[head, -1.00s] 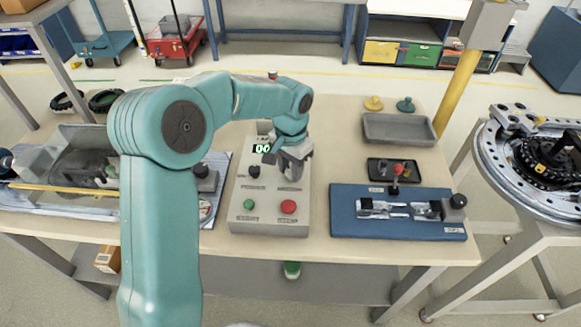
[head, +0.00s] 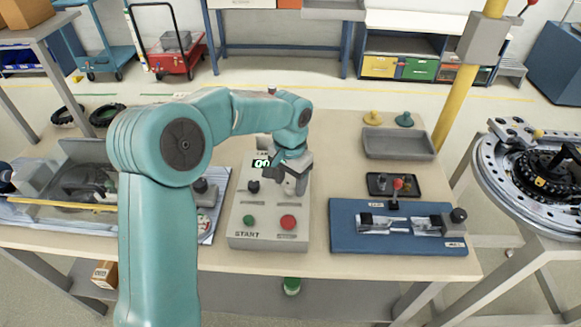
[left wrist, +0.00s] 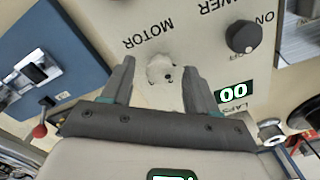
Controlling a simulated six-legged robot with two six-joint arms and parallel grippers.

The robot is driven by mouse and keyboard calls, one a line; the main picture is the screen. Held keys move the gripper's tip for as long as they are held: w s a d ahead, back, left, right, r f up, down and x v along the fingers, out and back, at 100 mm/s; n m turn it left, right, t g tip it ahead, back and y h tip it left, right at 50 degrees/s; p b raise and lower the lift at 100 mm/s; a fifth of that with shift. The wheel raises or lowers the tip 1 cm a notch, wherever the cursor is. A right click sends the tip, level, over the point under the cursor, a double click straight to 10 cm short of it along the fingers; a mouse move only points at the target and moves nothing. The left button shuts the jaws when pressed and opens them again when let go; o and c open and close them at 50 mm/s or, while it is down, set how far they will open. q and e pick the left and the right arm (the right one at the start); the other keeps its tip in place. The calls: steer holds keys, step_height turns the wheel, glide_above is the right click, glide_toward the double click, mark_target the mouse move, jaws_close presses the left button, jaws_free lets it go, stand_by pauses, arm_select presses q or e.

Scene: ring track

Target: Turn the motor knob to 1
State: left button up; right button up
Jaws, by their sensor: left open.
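The grey control console (head: 241,222) stands on the bench in the head view. Its pale motor knob (head: 290,188) is partly hidden by my left gripper (head: 279,184). In the left wrist view, which shows the panel upside down, the whitish knob (left wrist: 161,69) lies under the MOTOR label. My left gripper (left wrist: 159,72) is open, its two fingers on either side of the knob in the picture; whether they touch it I cannot tell. The knob's setting is not readable. My right gripper is not in view.
The black power knob (head: 253,186), green button (head: 249,220) and red button (head: 288,222) are close by on the console. A lit display (head: 261,162) reads 00. A blue fixture board (head: 345,237) lies right of the console, a grey tray (head: 400,154) behind it.

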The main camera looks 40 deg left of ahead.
mark_target(291, 185)
arm_select(q)
step_height(291, 185, up, 16)
steer(key=p, duration=0.1)
stand_by(0.5)
